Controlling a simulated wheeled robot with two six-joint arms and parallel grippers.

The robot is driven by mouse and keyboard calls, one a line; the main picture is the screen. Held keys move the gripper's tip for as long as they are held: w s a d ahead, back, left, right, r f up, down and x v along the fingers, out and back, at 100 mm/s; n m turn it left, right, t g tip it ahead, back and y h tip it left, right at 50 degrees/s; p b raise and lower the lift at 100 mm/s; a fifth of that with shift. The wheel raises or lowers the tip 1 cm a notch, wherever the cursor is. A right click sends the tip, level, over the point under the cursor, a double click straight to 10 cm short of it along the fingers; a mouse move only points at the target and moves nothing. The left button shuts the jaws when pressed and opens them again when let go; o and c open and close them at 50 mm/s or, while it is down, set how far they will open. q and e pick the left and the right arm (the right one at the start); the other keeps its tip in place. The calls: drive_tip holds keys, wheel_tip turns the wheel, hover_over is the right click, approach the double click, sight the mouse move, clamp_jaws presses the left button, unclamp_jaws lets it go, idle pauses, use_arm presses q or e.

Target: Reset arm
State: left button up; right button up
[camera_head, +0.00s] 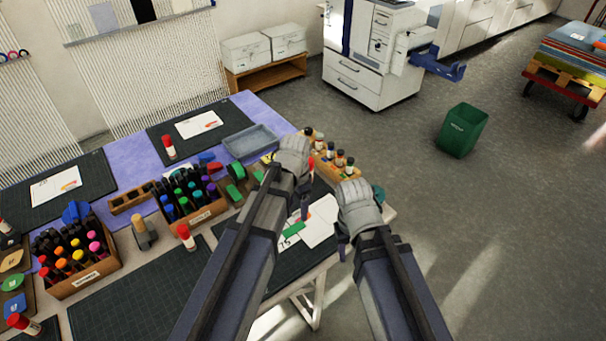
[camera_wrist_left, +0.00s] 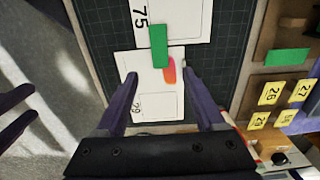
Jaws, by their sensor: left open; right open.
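My left gripper (camera_head: 305,205) is over the right end of the table, above white cards. In the left wrist view my left gripper (camera_wrist_left: 160,78) has its fingers spread, with nothing between them. A card marked 75 (camera_wrist_left: 185,22) and another white card (camera_wrist_left: 143,105) lie on a dark cutting mat (camera_wrist_left: 105,40) below it. A green piece (camera_wrist_left: 159,48) lies across the cards, beside a red-orange patch (camera_wrist_left: 170,70). In the head view the green piece (camera_head: 293,230) shows between my arms. My right gripper (camera_head: 342,245) is right of the cards, near the table edge, open; its fingertips are partly hidden.
Marker crates (camera_head: 88,279) and (camera_head: 207,212), a blue-grey tray (camera_head: 250,141) and upright red-capped glue sticks (camera_head: 186,238) crowd the table. A rack of small bottles (camera_head: 345,172) stands beyond my grippers. A green bin (camera_head: 462,130) stands on open floor at right.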

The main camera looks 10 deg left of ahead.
use_arm(q)
drive_tip(key=s+d+n+y, duration=0.1)
drive_tip(key=s+d+n, duration=0.3)
drive_tip(key=s, duration=0.9)
drive_tip(key=shift+n, duration=0.6)
drive_tip(key=shift+r, duration=0.1)
